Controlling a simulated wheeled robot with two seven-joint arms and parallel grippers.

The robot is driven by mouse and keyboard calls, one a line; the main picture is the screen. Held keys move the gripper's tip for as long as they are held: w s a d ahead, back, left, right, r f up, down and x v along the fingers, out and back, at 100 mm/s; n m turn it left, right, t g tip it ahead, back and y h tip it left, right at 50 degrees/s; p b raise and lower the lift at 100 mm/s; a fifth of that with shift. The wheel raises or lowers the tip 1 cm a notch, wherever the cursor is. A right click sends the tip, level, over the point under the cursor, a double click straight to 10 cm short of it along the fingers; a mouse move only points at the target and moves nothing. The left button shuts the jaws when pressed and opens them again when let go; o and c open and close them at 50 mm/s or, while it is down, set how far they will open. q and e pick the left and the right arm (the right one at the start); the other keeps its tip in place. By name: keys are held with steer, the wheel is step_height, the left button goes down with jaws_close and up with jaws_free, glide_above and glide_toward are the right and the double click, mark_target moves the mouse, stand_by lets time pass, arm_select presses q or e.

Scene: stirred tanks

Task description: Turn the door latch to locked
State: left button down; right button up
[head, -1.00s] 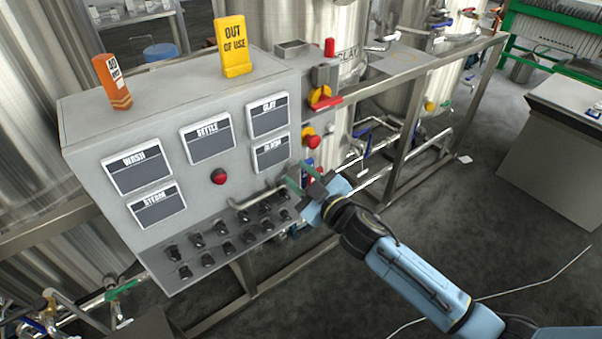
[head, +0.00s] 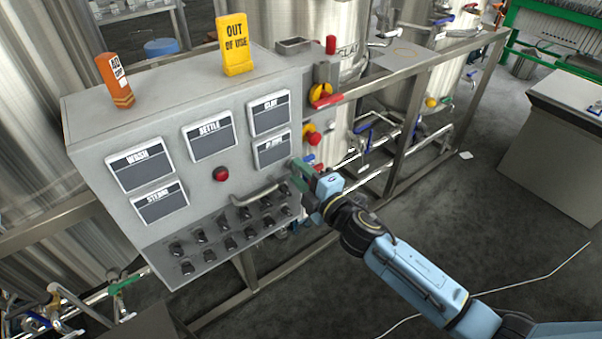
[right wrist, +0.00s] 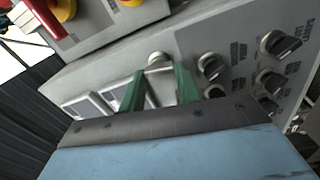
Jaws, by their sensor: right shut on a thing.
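The door latch (head: 256,195) looks like a bare metal lever on the front of the grey control cabinet (head: 180,92), between the labelled displays and the black knobs. It lies roughly along the panel, its right end reaching towards my right gripper (head: 300,179). The gripper's green fingers are shut on that end, at the panel's right side. In the right wrist view the latch (right wrist: 158,60) shows between the two green fingers (right wrist: 158,88). The fingers partly hide the held end. My left gripper is not in view.
Black knobs (head: 228,243) sit just below the latch. A red button (head: 221,174) is above it. A red and yellow switch (head: 322,94) is to the right. An orange marker (head: 115,80) and a yellow sign (head: 236,45) stand on top.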

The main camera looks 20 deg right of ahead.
steer(key=shift+n, duration=0.8)
steer(key=o, duration=1)
steer(key=shift+b+v, duration=0.85)
steer(key=shift+v, duration=5.85)
